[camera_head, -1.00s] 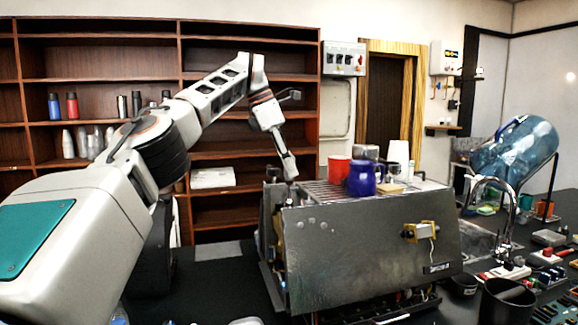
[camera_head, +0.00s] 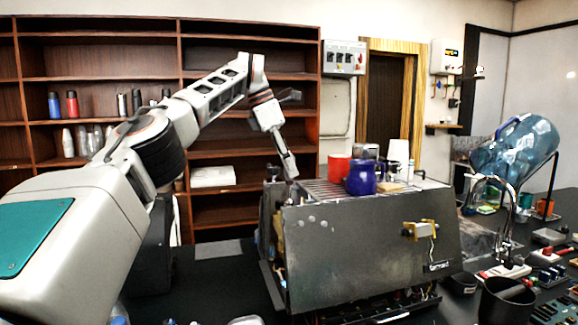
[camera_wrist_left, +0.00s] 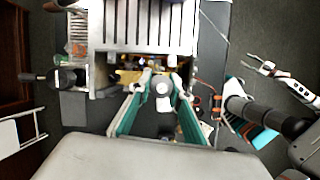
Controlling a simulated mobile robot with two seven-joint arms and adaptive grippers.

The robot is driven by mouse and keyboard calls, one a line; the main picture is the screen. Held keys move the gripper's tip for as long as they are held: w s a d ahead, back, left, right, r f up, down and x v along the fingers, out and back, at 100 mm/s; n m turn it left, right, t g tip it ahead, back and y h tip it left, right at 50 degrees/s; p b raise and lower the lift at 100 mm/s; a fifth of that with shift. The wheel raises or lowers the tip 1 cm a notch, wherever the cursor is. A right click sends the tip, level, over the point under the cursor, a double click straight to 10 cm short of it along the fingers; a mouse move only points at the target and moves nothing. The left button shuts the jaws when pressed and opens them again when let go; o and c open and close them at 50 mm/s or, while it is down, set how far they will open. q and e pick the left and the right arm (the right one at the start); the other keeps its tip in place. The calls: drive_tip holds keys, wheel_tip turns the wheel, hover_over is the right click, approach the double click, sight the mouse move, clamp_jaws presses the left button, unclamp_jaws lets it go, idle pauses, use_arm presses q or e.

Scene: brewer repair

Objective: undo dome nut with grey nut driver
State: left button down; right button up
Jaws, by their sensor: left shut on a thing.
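My left gripper (camera_head: 290,168) points down at the left end of the steel brewer (camera_head: 365,255), beside its top edge. In the left wrist view its teal fingers (camera_wrist_left: 162,82) close in on a small pale grey round piece (camera_wrist_left: 162,104), which looks like the grey nut driver seen end-on. The gripper is shut on it. The driver's lower end and the dome nut are hidden, so I cannot tell whether they touch. A white pronged part (camera_wrist_left: 280,75) at the right of the wrist view may be my right gripper; its state is unclear.
A red mug (camera_head: 339,169) and a blue mug (camera_head: 361,178) stand with cups on the brewer's slatted top. A tap (camera_head: 505,205) and a large water bottle (camera_head: 515,148) are at the right. A black cup (camera_head: 506,303) stands front right. Shelves (camera_head: 215,150) stand behind.

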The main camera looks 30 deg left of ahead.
use_arm(q)
drive_tip(key=shift+f+b, duration=0.65)
drive_tip(key=shift+f, duration=0.45)
idle(0.7)
drive_tip(key=shift+f+n+b, duration=0.1)
drive_tip(key=shift+n+b, duration=0.2)
drive_tip(key=shift+b, duration=0.25)
drive_tip(key=n+t+y+b, duration=0.1)
drive_tip(key=n+b, duration=0.2)
drive_tip(key=shift+n, duration=0.5)
